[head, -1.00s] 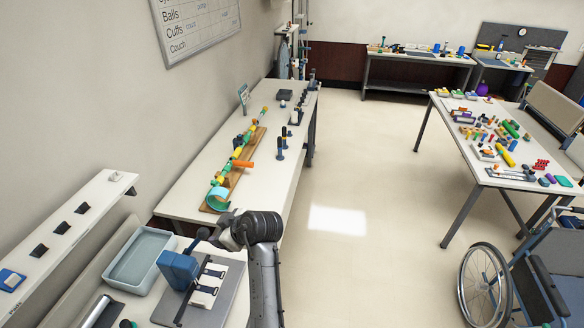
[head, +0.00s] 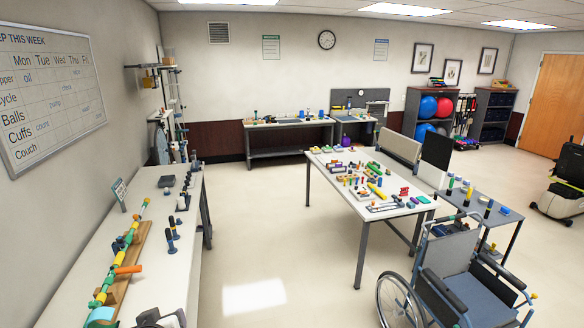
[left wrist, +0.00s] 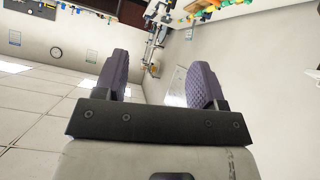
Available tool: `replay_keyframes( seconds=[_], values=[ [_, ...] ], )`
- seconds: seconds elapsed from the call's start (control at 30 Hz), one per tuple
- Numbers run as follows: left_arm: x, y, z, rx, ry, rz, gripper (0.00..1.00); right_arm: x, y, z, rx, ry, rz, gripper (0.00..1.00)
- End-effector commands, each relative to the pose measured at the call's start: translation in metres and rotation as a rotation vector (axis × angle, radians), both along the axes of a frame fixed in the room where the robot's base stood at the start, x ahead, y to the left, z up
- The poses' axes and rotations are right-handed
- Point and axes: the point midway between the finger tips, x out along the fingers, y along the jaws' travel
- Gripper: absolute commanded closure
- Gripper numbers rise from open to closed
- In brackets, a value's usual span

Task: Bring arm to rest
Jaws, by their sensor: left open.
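My left gripper (left wrist: 158,78) fills the middle of the left wrist view. Its two purple textured fingers stand wide apart with nothing between them. My right gripper is in neither view.
A long white bench (head: 150,235) with a wooden board of coloured pieces runs along the left wall. A cluttered table (head: 350,205) and a wheelchair (head: 450,275) stand to the right. Open floor (head: 260,225) lies between.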

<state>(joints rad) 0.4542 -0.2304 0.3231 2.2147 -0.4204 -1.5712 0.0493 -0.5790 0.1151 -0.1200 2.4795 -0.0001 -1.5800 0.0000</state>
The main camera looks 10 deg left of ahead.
Motion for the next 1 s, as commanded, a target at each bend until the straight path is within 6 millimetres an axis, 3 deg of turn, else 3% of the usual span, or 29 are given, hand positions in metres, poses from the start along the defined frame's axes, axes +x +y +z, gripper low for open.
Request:
replay_keyframes(
  seconds=[0.07, 0.17, 0.27, 0.4, 0.7, 0.83, 1.0],
  values=[
    [-0.01, -0.026, 0.008, 0.051, -0.016, -0.159, 0.36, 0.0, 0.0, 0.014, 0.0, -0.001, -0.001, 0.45],
    [-0.03, -0.061, 0.001, 0.081, -0.005, -0.333, 0.36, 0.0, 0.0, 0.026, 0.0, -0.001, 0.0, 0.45],
    [-0.059, -0.091, -0.017, 0.091, 0.044, -0.477, 0.36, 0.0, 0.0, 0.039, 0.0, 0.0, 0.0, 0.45],
    [-0.113, -0.121, -0.052, 0.099, 0.176, -0.627, 0.36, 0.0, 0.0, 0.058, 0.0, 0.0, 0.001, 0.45],
    [-0.231, -0.133, -0.123, 0.082, 0.515, -0.756, 0.36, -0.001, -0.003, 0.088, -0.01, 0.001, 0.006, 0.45],
    [-0.265, -0.128, -0.137, 0.063, 0.605, -0.762, 0.36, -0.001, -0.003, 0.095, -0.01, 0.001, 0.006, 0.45],
    [-0.288, -0.128, -0.146, 0.042, 0.661, -0.765, 0.36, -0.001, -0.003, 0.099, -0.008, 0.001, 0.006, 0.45]
  ],
)
